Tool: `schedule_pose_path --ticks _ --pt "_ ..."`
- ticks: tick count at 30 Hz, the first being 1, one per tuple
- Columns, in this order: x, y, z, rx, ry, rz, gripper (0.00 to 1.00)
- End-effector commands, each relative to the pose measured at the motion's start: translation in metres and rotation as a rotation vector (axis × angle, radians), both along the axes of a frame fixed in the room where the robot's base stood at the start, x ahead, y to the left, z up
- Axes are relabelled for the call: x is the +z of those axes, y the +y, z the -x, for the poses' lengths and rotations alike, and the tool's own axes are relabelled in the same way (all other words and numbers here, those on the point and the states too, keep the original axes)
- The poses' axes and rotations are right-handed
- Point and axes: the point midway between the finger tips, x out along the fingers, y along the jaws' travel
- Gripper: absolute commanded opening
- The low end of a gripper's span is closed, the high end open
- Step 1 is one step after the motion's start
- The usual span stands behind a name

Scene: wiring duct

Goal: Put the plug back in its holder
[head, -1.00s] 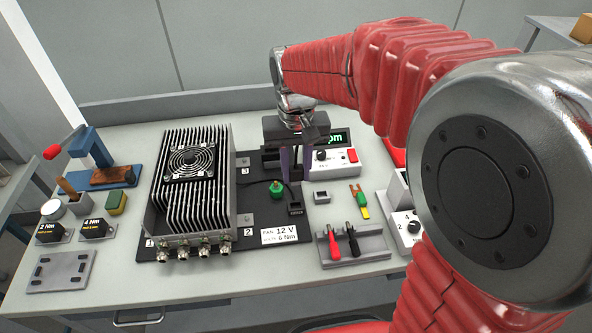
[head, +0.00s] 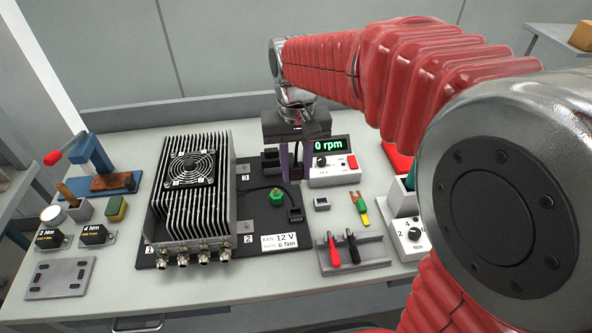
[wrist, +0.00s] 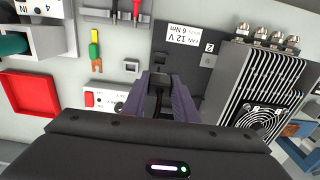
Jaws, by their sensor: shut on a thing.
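My gripper (head: 296,176) points down over the dark mat, right of the finned heatsink unit. Its purple fingers are shut on a black piece, seemingly the plug (wrist: 158,96), which shows between the fingertips in the wrist view. The fingers hide much of it. A black cable runs from the heatsink side past the fingers. A small black block (head: 296,215) stands on the mat in front of the gripper, also in the wrist view (wrist: 162,57). A small grey square holder (head: 321,204) with an opening sits just right of the mat, apart from the plug; it shows in the wrist view (wrist: 131,67).
The heatsink unit (head: 190,190) stands left of the gripper. A green knob (head: 277,198) is on the mat. A power box (head: 333,170) with a "0 rpm" display stands close right. Red and black probes (head: 342,248) lie in a rack at the front.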

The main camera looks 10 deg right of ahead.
Motion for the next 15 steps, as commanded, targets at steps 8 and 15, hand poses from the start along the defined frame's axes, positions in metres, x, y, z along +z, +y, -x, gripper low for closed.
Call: schedule_pose_path --ticks 8,15 --pt "0.008 0.000 0.000 0.000 -0.001 0.000 0.05" --pt "0.013 0.000 0.000 0.000 -0.001 0.000 0.05"
